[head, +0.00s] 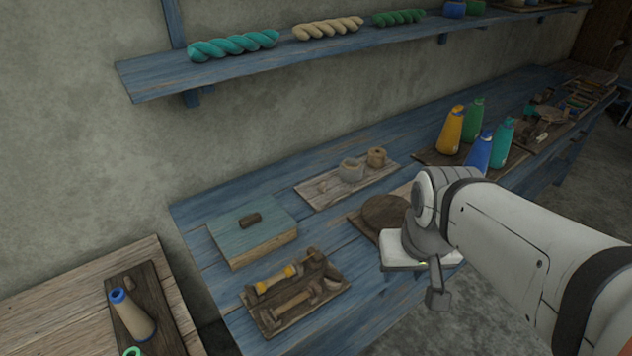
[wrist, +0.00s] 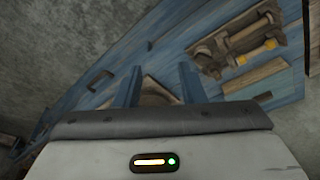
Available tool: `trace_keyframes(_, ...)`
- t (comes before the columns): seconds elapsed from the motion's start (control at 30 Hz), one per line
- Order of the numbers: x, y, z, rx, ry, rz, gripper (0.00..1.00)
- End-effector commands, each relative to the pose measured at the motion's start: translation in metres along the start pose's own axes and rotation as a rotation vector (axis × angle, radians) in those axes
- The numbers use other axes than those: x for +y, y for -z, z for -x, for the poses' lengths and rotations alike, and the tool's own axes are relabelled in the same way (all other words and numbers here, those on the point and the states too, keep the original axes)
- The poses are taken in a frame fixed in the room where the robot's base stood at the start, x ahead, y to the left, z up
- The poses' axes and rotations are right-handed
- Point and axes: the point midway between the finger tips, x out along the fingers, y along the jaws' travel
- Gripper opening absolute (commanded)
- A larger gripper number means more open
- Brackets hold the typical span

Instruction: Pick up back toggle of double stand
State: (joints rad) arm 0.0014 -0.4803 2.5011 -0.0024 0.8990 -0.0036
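The double stand (head: 327,290) is a dark wooden tray on the blue bench, left of my gripper in the head view. Its back toggle (head: 275,281) is a wooden spool with yellow bands, lying across the stand. A plain wooden toggle (head: 293,304) lies in front of it. In the wrist view the stand (wrist: 208,62) is at the upper right, with the banded back toggle (wrist: 256,52) on it. My gripper (head: 437,290) hangs near the bench's front edge, well right of the stand. In the wrist view its two fingers (wrist: 160,85) are apart with nothing seen between them.
A teal-topped box (head: 255,227) stands behind the stand. A round wooden board (head: 385,212) and a tray with small pots (head: 330,186) lie to the right. A shelf (head: 155,82) runs above the bench.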

Motion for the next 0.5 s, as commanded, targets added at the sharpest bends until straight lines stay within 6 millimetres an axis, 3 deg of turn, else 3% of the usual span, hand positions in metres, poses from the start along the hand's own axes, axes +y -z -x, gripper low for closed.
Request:
trace_keyframes(0.1, 0.000, 0.000, 0.000, 0.000, 0.000, 0.000, 0.37)
trace_keyframes(0.27, -0.003, 0.008, -0.003, -0.010, 0.003, -0.033, 0.50)
trace_keyframes(0.37, -0.012, 0.026, -0.011, -0.034, 0.009, -0.104, 0.58)
trace_keyframes(0.5, -0.034, 0.066, -0.034, -0.086, 0.005, -0.312, 0.67)
